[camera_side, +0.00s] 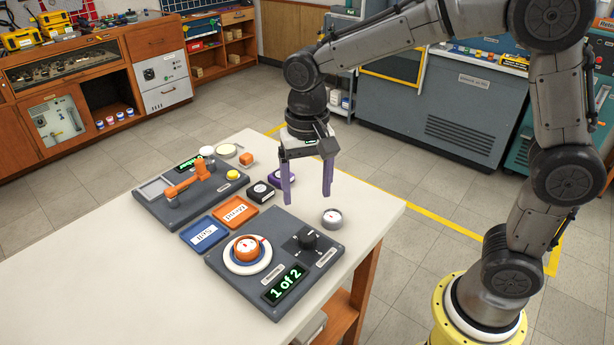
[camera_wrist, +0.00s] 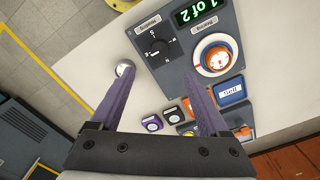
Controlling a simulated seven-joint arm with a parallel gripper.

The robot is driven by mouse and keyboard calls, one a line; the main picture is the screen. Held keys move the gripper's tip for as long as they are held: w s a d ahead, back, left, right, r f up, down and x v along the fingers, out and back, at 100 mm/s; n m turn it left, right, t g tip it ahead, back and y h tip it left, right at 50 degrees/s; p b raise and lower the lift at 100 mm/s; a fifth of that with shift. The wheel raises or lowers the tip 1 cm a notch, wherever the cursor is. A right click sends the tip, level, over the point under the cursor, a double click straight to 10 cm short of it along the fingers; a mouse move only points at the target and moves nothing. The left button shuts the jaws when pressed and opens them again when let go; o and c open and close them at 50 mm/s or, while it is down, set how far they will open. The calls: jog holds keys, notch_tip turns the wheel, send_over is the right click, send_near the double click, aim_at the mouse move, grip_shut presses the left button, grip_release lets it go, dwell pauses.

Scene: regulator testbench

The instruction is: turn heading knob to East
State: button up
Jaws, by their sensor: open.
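The black heading knob (camera_side: 307,240) stands on the right part of the near dark grey panel (camera_side: 250,285). In the wrist view the knob (camera_wrist: 158,47) sits inside a lettered dial, with an S readable on the picture's upper side; its exact pointing is too small to tell. My gripper (camera_side: 307,198) is open and empty, fingers pointing down, above the table behind the panel. In the wrist view the gap between its purple fingers (camera_wrist: 159,72) lies just below the knob, and neither finger touches it.
An orange dial (camera_side: 247,249) on a white and blue ring and a "1 of 2" display (camera_side: 286,284) share the panel. A small grey round gauge (camera_side: 332,218) stands beside the panel, close to my fingers. Blue (camera_side: 205,235) and orange (camera_side: 234,211) trays lie left.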

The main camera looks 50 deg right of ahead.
jog(key=shift+r, duration=1.25)
jog(key=s+d+r+t, duration=0.4)
jog(key=s+d+r, duration=0.35)
jog(key=s, duration=0.25)
jog(key=s+f+n+t, duration=0.1)
jog(key=s+f+n, duration=0.4)
jog(key=s, duration=0.3)
jog(key=shift+s+d+n+t, duration=0.15)
jog(key=shift+d+n+t, duration=0.25)
jog(key=shift+n, duration=0.5)
jog(key=shift+r, duration=0.1)
